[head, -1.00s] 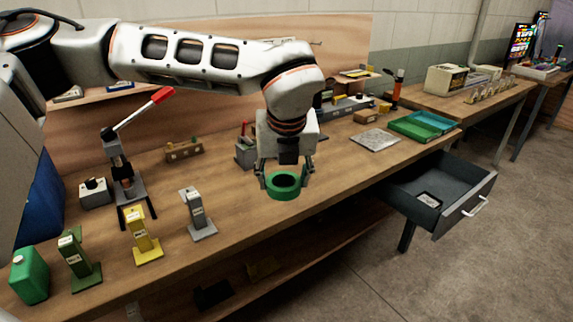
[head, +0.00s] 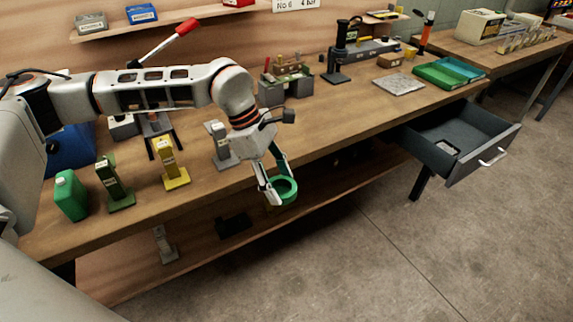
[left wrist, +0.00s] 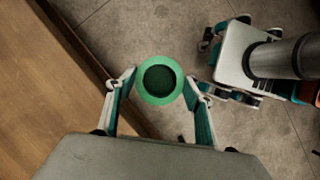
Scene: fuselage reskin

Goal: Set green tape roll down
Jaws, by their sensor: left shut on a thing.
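The green tape roll (head: 285,199) is held in my left gripper (head: 283,189), with one finger on each side. It hangs just beyond the bench's front edge, in front of the lower shelf in the head view. In the left wrist view the roll (left wrist: 160,99) shows as a ring between the two fingers (left wrist: 160,83), its opening facing the camera. The floor lies beneath it and the wooden bench top (left wrist: 35,110) is to the left. The roll touches no surface that I can see. My right gripper is not in view.
Grey (head: 221,147), yellow (head: 173,172) and green (head: 114,186) stands and a green can (head: 70,196) stand on the bench's left part. A bare stretch of bench top (head: 330,118) lies right of the arm. An open drawer (head: 460,140) juts out at the right.

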